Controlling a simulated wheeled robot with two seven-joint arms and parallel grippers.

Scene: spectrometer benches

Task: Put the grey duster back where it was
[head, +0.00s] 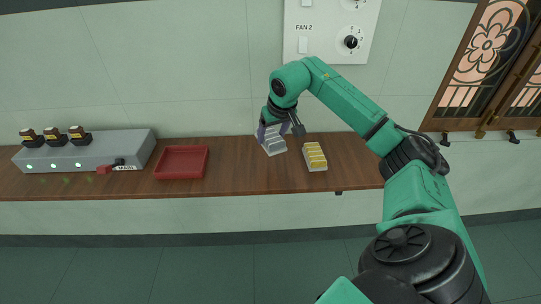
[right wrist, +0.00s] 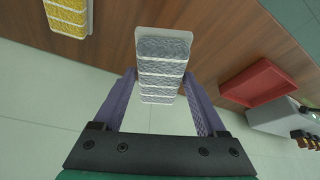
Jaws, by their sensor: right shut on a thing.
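The grey duster (head: 273,146), a pale block with grey ribbed bands, is at the tips of my right gripper (head: 276,132), over the back part of the wooden shelf (head: 240,178). In the right wrist view, the grey duster (right wrist: 162,68) sits between the two purple fingers of my right gripper (right wrist: 161,88), which is shut on it. I cannot tell whether the duster touches the shelf. A yellow duster (head: 315,156) lies on the shelf just to its right, apart from it. It also shows in the right wrist view (right wrist: 68,14). My left gripper is out of view.
A red tray (head: 181,176) stands on the shelf left of the grey duster, with bare wood between. A fan switch panel (head: 325,38) is on the wall above.

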